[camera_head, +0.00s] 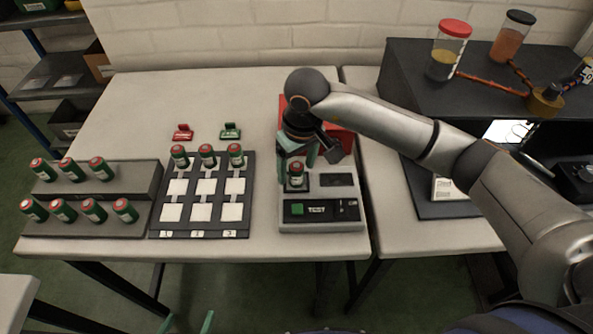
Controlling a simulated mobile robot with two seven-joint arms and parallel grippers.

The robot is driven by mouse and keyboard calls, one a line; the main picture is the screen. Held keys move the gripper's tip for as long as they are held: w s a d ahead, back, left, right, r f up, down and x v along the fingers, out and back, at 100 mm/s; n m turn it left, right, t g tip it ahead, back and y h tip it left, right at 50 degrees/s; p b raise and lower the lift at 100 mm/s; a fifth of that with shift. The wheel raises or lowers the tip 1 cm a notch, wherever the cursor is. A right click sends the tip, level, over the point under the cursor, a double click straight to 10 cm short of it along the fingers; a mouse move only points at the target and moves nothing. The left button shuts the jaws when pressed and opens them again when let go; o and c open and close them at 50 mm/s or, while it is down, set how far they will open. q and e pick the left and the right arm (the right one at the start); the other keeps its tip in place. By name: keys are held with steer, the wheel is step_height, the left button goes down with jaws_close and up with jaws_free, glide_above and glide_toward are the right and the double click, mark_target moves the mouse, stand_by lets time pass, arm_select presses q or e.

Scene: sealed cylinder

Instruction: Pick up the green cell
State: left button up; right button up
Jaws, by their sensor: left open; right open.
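A green cell with a red top (296,175) stands upright in the dark square slot of a light grey device (322,222). My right gripper (298,164) is above it, pointing down, with its teal fingers open on either side of the cell's top; whether they touch it I cannot tell. Several similar green cells stand elsewhere: three on the back row of the black grid board (200,235), one of them its right one (235,154), and several on the stepped grey rack (60,225). My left gripper (188,323) shows only as two spread green fingertips at the bottom edge, empty.
A red clip (183,132) and a green clip (230,131) lie behind the board. A red box (337,138) stands behind the device. A black bench (425,62) with two jars (451,50) is at right. The table's back left is clear.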

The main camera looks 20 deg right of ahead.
steer(key=shift+f, duration=0.25)
jaws_close()
stand_by(0.4)
